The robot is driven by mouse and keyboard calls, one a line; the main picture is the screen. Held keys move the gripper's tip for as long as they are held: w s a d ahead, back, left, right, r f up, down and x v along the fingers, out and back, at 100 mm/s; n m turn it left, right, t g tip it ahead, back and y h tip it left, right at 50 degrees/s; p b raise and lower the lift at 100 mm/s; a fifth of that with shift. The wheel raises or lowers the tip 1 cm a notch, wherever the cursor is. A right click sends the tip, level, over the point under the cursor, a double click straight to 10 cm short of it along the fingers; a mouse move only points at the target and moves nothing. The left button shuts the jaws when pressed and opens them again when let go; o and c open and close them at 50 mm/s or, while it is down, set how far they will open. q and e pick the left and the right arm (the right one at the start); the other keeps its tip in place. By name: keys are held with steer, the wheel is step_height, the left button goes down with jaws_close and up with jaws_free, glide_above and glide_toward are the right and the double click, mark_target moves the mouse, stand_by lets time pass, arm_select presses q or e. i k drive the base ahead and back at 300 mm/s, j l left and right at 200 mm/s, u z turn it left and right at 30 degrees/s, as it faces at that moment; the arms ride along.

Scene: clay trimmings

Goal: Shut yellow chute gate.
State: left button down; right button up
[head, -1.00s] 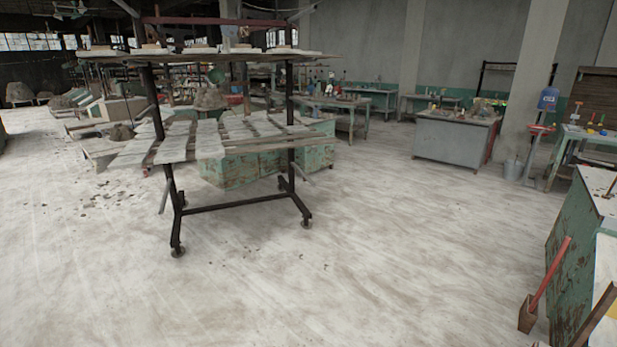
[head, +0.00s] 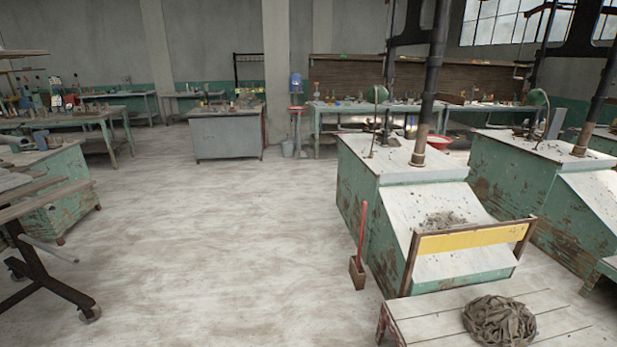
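The yellow chute gate (head: 472,238) is a flat yellow panel held between two brown posts, at the lower end of a pale sloping chute (head: 453,204) on a worn green cabinet, right of centre in the head view. Pale surface shows below the panel's lower edge; I cannot tell how wide any gap there is. Grey clay trimmings (head: 442,220) lie on the slope just above the gate. Neither of my grippers is in view.
A slatted wooden bench (head: 430,311) with a heap of clay strips (head: 500,320) stands before the chute. A red-handled scoop (head: 360,262) leans beside the cabinet. A second similar chute (head: 588,196) is at right. A wheeled rack (head: 42,270) stands at left. The middle floor is clear.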

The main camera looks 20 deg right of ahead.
mark_target(443, 243)
steer(key=i+l+z, duration=0.1)
steer(key=i+z, duration=0.2)
steer(key=i, duration=0.65)
steer(key=i+j+z, duration=0.1)
steer(key=i+z, duration=0.2)
steer(key=i, duration=0.6)
steer(key=i+z, duration=0.7)
steer(key=z, duration=0.15)
steer(key=i+j+z, duration=0.2)
steer(key=i+z, duration=0.25)
steer(key=k, duration=0.1)
